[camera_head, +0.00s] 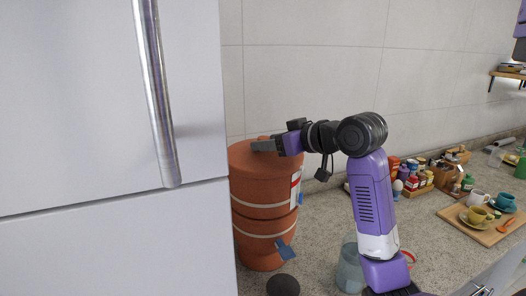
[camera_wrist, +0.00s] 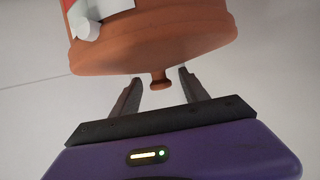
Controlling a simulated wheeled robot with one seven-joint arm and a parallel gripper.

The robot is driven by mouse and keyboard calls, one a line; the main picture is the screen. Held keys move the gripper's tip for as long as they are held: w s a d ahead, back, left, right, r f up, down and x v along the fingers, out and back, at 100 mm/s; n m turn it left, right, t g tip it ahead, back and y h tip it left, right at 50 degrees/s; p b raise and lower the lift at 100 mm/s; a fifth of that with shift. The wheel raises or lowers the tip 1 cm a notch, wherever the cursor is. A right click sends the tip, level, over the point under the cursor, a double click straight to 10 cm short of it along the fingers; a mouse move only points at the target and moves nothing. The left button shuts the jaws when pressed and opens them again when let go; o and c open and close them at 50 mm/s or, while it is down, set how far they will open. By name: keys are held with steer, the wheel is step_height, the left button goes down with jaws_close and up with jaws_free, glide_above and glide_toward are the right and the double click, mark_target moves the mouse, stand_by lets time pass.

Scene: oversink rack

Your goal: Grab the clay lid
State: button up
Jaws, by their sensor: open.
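The clay lid (camera_head: 247,152) is an orange-brown disc on top of a tall clay water filter (camera_head: 262,200), beside the fridge in the head view. In the wrist view the lid (camera_wrist: 150,52) fills the upper middle, with its small round knob (camera_wrist: 161,80) pointing towards my gripper. My gripper (camera_head: 262,146) is at the top of the lid, reaching from the right. In the wrist view my gripper (camera_wrist: 162,78) is open, with one finger on each side of the knob. The knob shows between the fingertips, with a gap on both sides.
A white fridge (camera_head: 100,120) with a metal handle stands close at the left. A tiled wall is behind. On the counter (camera_head: 325,225) are a glass jar (camera_head: 350,268), a dark round object (camera_head: 283,285), several spice bottles (camera_head: 412,182) and a wooden tray (camera_head: 478,232) with cups.

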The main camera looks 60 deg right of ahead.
steer(key=shift+x, duration=1.2)
jaws_close()
steer(key=shift+r, duration=0.1)
